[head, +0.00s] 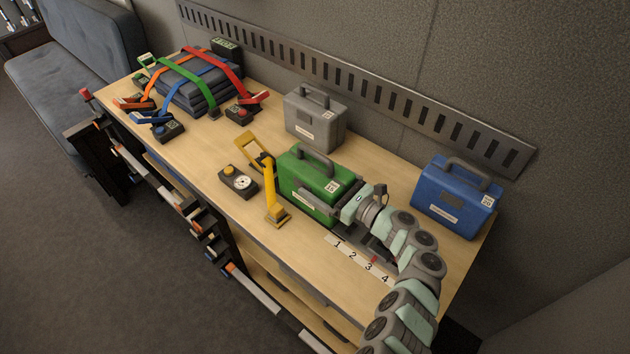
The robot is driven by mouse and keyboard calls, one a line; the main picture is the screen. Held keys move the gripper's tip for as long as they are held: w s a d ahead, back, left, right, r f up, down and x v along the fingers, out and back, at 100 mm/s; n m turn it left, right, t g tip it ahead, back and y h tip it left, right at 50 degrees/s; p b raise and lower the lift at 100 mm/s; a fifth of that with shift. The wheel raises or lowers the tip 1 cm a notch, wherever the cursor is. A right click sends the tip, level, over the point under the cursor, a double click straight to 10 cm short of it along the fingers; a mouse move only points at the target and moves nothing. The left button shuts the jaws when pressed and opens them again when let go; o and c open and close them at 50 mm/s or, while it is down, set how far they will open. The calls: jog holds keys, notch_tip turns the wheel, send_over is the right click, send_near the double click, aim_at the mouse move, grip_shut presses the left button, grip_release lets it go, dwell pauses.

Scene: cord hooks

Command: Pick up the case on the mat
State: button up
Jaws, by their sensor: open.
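A green case (306,188) with a dark top handle and white labels stands upright near the middle of the bench. A dark flat patch (351,239) shows at its right, partly hidden by my arm; I cannot tell whether it is the mat or how far it reaches under the case. My gripper (336,198) is open at the right end of the green case, its dark fingers close to it. I cannot tell whether they touch it or straddle it. A grey case (315,122) stands behind, and a blue case (455,200) stands at the right.
A yellow lever device (271,195) and a dark dial box (239,182) stand just left of the green case. A numbered strip (352,257) lies in front. A strapped dark stack (195,87) with colored buckles fills the far left. A slotted rail (350,80) runs along the wall.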

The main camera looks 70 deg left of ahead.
jog(key=shift+s+a, duration=0.1)
jog(key=shift+a, duration=0.15)
jog(key=shift+c, duration=0.3)
jog(key=c, duration=1.7)
jog(key=shift+r, duration=0.1)
jog(key=shift+c, duration=0.2)
